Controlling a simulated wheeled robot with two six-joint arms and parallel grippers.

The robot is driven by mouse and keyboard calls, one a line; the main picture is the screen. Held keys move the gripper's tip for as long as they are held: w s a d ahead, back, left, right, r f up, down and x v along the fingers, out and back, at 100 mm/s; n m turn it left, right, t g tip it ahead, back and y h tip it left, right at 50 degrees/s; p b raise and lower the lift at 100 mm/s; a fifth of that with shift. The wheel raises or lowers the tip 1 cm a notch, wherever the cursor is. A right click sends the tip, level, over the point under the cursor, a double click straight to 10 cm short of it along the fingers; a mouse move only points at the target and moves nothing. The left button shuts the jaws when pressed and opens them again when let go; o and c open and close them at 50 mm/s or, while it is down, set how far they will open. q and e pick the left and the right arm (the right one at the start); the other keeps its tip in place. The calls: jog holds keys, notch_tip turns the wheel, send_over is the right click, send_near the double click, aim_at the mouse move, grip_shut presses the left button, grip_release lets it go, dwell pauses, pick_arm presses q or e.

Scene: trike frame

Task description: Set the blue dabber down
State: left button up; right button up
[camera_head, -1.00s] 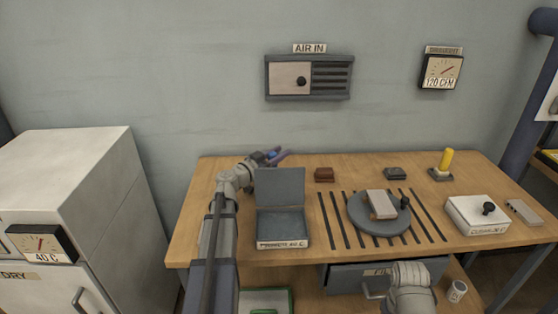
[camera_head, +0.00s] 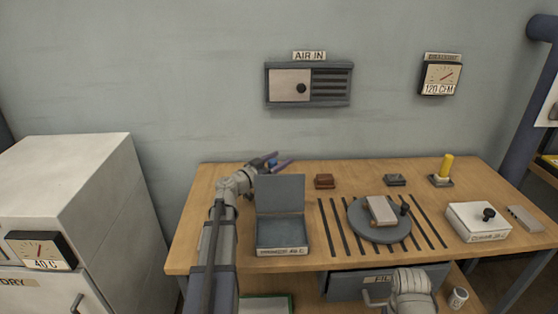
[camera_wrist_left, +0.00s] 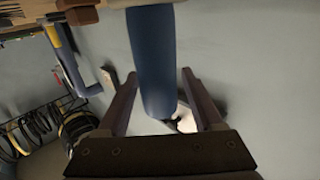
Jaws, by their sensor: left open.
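The blue dabber (camera_wrist_left: 153,60) is a thick dark-blue cylinder in the left wrist view, between the two fingers of my left gripper (camera_wrist_left: 159,76). The fingers stand apart with a gap visible at the right side of the dabber. In the head view my left gripper (camera_head: 277,164) is at the back left of the bench, behind the open-lidded box, with a bit of blue dabber (camera_head: 271,160) showing between its fingers. Whether the dabber's end touches the bench cannot be told. My right arm shows at the bottom, but its gripper does not.
The open box (camera_head: 282,249) stands in front of my left gripper. A brown block (camera_head: 325,181), a dark pad (camera_head: 395,180) and a yellow dabber (camera_head: 446,165) on a base line the back. A round turntable (camera_head: 362,228) holds a pale block. A white lidded box (camera_head: 478,222) is at right.

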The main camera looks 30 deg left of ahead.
aim_at(269, 165)
pick_arm(q)
jog(key=v, duration=0.7)
jog(key=shift+s, duration=0.2)
dwell(0.9)
